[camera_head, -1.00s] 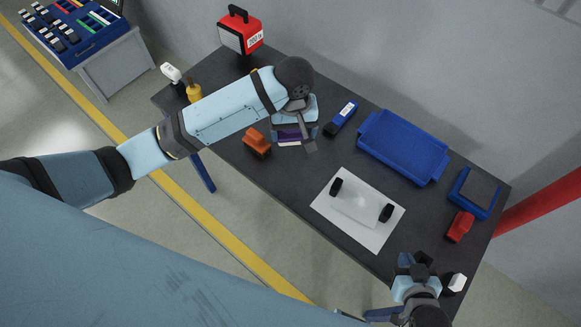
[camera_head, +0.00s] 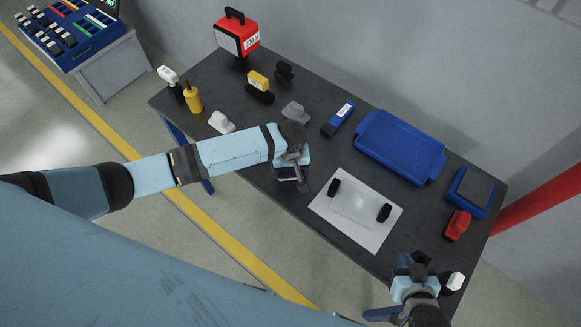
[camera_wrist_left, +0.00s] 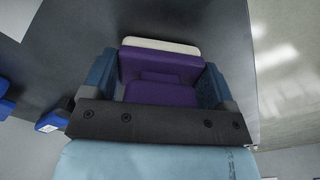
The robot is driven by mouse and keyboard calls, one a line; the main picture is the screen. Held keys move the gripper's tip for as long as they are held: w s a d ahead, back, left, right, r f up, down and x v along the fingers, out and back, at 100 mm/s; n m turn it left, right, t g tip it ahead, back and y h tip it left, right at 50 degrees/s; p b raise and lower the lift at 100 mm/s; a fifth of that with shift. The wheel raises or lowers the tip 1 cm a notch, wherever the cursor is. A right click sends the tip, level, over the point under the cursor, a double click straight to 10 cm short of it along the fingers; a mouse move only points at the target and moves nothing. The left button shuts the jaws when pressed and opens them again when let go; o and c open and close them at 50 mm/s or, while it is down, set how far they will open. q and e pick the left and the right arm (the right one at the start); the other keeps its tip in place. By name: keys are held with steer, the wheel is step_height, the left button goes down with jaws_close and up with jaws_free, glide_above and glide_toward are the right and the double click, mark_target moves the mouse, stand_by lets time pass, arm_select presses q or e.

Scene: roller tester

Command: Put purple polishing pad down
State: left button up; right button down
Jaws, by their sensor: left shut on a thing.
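The purple polishing pad (camera_wrist_left: 160,72) has a purple body and a pale, whitish edge. It sits between the two blue fingers of my left gripper (camera_wrist_left: 155,85) in the left wrist view, and the gripper is shut on it. In the head view, my left gripper (camera_head: 291,172) is over the near edge of the dark table, left of the white sheet. Only a small purple part of the pad (camera_head: 287,174) shows there. I cannot tell whether the pad touches the table. My right gripper (camera_head: 414,268) is at the table's near right; its finger opening is unclear.
The white sheet (camera_head: 375,238) carries a clear piece with black ends. Behind it are a blue tray (camera_head: 398,148) and a blue tool (camera_head: 338,120). Grey (camera_head: 296,111), yellow-black (camera_head: 259,87) and white (camera_head: 221,122) pieces stand farther left. A red block (camera_head: 457,226) is right.

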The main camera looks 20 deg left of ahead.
arm_select(q)
steer(key=shift+f, duration=0.2)
steer(key=o, duration=0.7)
steer(key=shift+o, duration=0.2)
step_height(320, 180, up, 12)
steer(key=shift+r, duration=0.15)
steer(key=s+d+f+m+t+h, duration=0.4)
steer(key=s+d+f+h, duration=0.1)
steer(key=s, duration=0.1)
steer(key=s+a+f+m+t+y, duration=0.1)
steer(key=s+a+f+m+t, duration=0.2)
steer(key=s+a+t, duration=0.4)
steer(key=s+a+m, duration=0.1)
steer(key=s+a, duration=0.2)
steer(key=s, duration=0.1)
steer(key=shift+f+y, duration=0.2)
steer(key=shift+y, duration=0.2)
steer(key=shift+s+a+r, duration=0.1)
